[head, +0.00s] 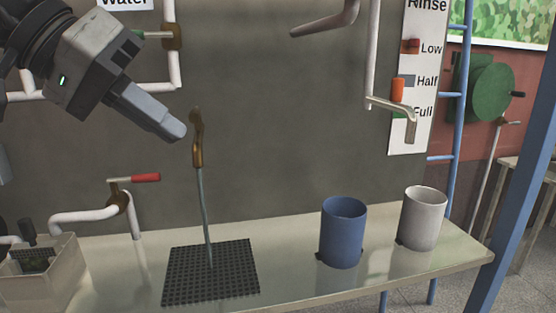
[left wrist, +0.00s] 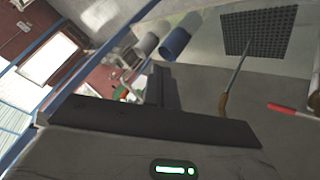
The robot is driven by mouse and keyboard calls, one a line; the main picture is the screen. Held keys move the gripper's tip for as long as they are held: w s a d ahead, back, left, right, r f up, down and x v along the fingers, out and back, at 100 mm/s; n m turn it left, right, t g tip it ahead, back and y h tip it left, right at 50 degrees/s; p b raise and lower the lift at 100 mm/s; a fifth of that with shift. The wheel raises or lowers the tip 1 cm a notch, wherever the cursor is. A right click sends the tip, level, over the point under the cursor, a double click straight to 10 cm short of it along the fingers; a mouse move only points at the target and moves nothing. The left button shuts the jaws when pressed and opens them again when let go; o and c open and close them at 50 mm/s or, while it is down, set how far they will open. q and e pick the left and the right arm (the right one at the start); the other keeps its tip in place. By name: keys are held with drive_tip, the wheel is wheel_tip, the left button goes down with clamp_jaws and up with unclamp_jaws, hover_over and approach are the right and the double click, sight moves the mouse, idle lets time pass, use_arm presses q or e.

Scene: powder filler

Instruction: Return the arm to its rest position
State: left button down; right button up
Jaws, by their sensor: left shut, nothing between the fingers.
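My left gripper (head: 176,131) is shut and empty. It is raised in front of the grey wall at the upper left of the head view, its fingers pointing down and to the right. It touches nothing that I can see. Its tip is left of the brass spout (head: 197,140). In the left wrist view its dark fingers (left wrist: 163,88) show in front of the tilted scene. My right gripper is not in view.
A thin stream (head: 205,215) runs from the spout to a black grate (head: 178,290). A blue cup (head: 343,235) and a white cup (head: 422,220) stand upright on the bench (head: 300,290). A red-handled valve (head: 145,178), pipes and a bin (head: 60,285) are at left.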

use_arm(q)
drive_tip(key=s+d+f+n+g+h, duration=0.2)
drive_tip(key=d+f+n+g+h, duration=0.5)
drive_tip(key=d+n+h, duration=0.45)
drive_tip(key=w+a+f+m+t+y, duration=0.25)
drive_tip(key=f+m+t, duration=0.4)
drive_tip(key=m, duration=0.35)
drive_tip(key=w+a+f+m+t+y, duration=0.2)
drive_tip(key=a+f+m+t+y, duration=0.1)
drive_tip(key=f+m+t, duration=0.45)
drive_tip(key=w+a+f+m+t+y, duration=0.2)
drive_tip(key=w+a+f+m+t, duration=0.15)
drive_tip(key=m+t, duration=0.65)
drive_tip(key=s+a+f+n+g+y, duration=0.1)
drive_tip(key=s+f+n+g+y, duration=0.2)
drive_tip(key=s+f+n, duration=0.3)
drive_tip(key=s+a+f+n+g+y, duration=0.2)
drive_tip(key=s+f+n+g+y, duration=0.1)
drive_tip(key=f, duration=1)
drive_tip(key=s+a+f+n+g+y, duration=0.1)
drive_tip(key=s+f+n+g+y, duration=0.2)
drive_tip(key=s+f+n+g, duration=0.2)
drive_tip(key=s+f+n, duration=0.3)
drive_tip(key=f+n, duration=0.1)
drive_tip(key=f, duration=0.1)
drive_tip(key=shift+s+a, duration=0.3)
drive_tip(key=shift+s, duration=0.05)
